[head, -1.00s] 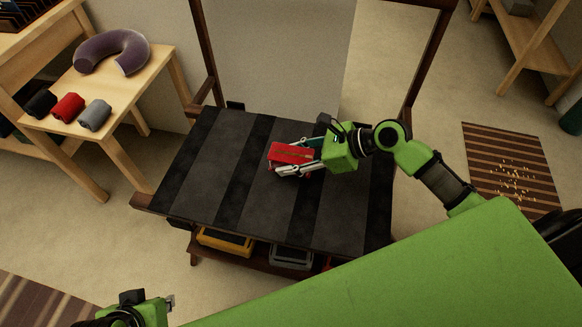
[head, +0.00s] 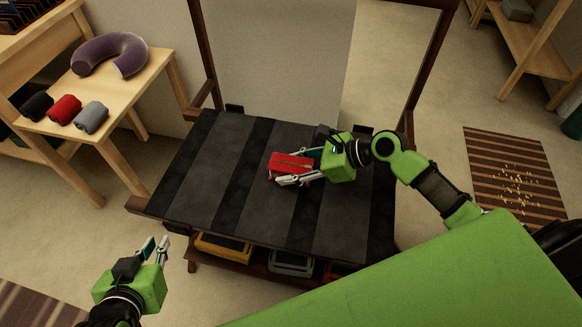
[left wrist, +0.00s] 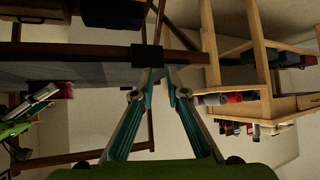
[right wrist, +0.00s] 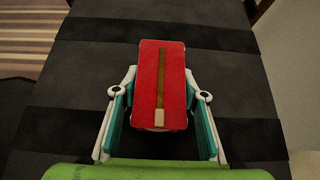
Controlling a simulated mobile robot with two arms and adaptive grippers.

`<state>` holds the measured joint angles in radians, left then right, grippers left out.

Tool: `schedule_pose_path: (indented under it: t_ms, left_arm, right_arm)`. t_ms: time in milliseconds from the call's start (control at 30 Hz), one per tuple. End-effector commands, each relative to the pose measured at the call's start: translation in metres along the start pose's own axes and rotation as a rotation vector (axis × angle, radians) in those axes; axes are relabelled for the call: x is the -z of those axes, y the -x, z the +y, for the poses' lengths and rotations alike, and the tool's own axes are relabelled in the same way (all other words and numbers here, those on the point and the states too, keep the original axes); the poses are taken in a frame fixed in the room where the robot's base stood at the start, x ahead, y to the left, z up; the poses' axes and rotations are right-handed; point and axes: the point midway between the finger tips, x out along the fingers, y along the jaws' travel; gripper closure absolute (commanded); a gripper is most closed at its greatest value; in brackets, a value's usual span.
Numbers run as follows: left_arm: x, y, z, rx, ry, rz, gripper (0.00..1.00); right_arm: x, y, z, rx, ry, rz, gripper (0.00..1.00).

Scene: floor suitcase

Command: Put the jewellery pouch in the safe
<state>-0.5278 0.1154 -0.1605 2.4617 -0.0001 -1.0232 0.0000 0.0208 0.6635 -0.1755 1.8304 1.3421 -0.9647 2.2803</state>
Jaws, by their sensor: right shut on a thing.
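A red box-shaped pouch (head: 290,162) with a gold zip strip lies on, or just over, the dark striped bench top (head: 225,190); I cannot tell if it touches. I take it to be the jewellery pouch. My right gripper (right wrist: 160,85) is shut on it, one finger along each side, and the zip strip (right wrist: 160,80) faces up. My left gripper (head: 158,244) is empty, left of the bench's front-left corner, its fingers apart; they also show in the left wrist view (left wrist: 160,80). I see no safe in these frames.
Yellow (head: 222,246) and grey (head: 291,263) bins stand on the shelf under the bench. At left, a wooden table (head: 135,95) holds a purple neck pillow (head: 110,54) and black, red and grey rolls. A striped mat (head: 510,175) with crumbs lies at right.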

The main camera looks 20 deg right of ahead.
Motion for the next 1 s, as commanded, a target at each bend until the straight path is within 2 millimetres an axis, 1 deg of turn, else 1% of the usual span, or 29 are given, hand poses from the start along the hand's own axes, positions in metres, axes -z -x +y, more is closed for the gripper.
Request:
schedule_pose_path:
  t_ms: [333,367,400,800,867,900,933,1000]
  left_arm:
    - [-0.009,0.002,-0.002,0.003,0.001,-0.041,0.87]
    - [-0.010,0.002,-0.002,0.003,0.001,-0.046,0.87]
    - [-0.011,0.002,-0.002,0.004,0.001,-0.048,0.87]
    - [-0.011,0.001,-0.002,0.003,0.001,-0.042,0.87]
    - [-0.007,0.001,-0.001,0.002,0.001,-0.024,0.87]
    - [-0.001,0.000,0.001,-0.001,0.000,0.003,0.87]
    - [-0.003,0.003,0.000,-0.001,0.000,-0.014,0.87]
    - [-0.018,0.006,-0.002,0.003,0.001,-0.079,0.87]
  right_arm:
    - [0.002,-0.002,0.000,0.000,-0.001,-0.001,0.88]
    - [0.002,-0.002,0.000,0.000,-0.001,0.000,0.53]
    - [0.002,-0.002,0.000,0.000,-0.001,0.000,0.44]
    - [0.002,-0.001,0.000,0.000,0.000,0.000,0.44]
    - [0.001,-0.001,0.000,0.000,0.001,0.000,0.44]
    - [0.000,0.000,0.000,0.000,0.002,0.000,0.44]
    - [-0.001,0.005,0.000,0.001,0.001,0.001,0.44]
    - [-0.001,0.013,0.000,0.001,-0.001,0.001,0.44]
